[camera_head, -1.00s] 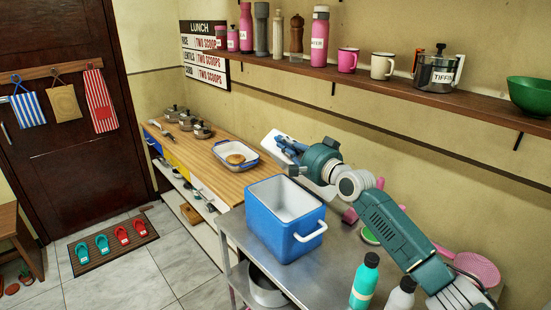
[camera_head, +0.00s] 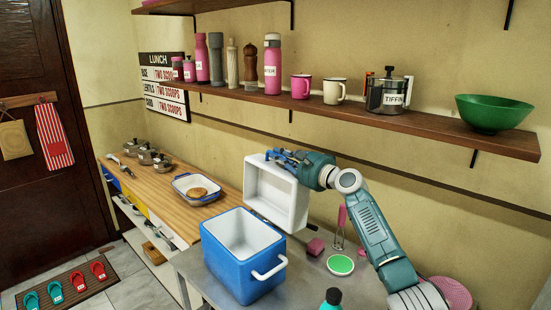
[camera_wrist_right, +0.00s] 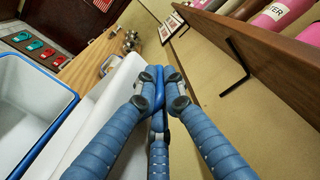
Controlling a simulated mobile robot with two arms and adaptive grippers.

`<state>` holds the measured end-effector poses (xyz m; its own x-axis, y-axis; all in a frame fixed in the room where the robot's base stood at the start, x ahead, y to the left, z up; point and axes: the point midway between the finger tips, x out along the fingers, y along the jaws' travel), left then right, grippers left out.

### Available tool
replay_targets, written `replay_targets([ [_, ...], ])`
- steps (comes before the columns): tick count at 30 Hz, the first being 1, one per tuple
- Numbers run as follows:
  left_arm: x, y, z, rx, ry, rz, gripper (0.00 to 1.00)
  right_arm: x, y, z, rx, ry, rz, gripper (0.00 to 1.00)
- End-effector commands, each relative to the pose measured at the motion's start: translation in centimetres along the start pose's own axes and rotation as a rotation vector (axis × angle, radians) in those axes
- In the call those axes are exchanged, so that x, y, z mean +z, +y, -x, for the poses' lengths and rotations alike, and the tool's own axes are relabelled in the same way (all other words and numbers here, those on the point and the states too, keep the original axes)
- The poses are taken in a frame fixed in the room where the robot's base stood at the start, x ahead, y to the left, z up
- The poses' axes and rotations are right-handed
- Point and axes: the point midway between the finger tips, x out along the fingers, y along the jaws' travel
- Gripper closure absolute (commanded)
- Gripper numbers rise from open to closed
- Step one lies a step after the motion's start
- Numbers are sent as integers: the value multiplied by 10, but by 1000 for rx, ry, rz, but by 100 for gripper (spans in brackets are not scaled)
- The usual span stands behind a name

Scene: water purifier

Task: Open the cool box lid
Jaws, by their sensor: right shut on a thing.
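The blue cool box (camera_head: 240,275) stands open on the metal table, its white inside showing empty. It also shows at the left of the right wrist view (camera_wrist_right: 28,105). Its lid (camera_head: 272,198) is off the box, held up behind and right of it, tilted near upright with its white hollow underside facing me. My right gripper (camera_head: 282,157) is shut on the lid's upper edge. In the right wrist view the fingers (camera_wrist_right: 160,88) close around the blue rim, with the white lid (camera_wrist_right: 112,112) below. My left gripper is out of view.
A wooden counter (camera_head: 165,190) with a baking dish (camera_head: 197,188) lies behind left. A wall shelf (camera_head: 420,125) with cups and bottles runs above my arm.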

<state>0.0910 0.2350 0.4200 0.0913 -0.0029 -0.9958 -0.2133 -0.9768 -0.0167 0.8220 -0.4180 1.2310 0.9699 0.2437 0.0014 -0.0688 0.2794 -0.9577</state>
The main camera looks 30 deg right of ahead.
Motion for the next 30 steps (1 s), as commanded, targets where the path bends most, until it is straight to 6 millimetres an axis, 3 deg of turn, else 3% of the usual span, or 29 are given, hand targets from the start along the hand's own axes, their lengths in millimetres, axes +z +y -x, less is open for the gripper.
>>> replay_targets([
  [17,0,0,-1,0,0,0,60,-4,2,0,3,1,-29,100],
  [18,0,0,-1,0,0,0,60,-4,2,0,3,1,-28,84],
  [30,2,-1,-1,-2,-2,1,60,-5,2,5,2,1,-27,83],
])
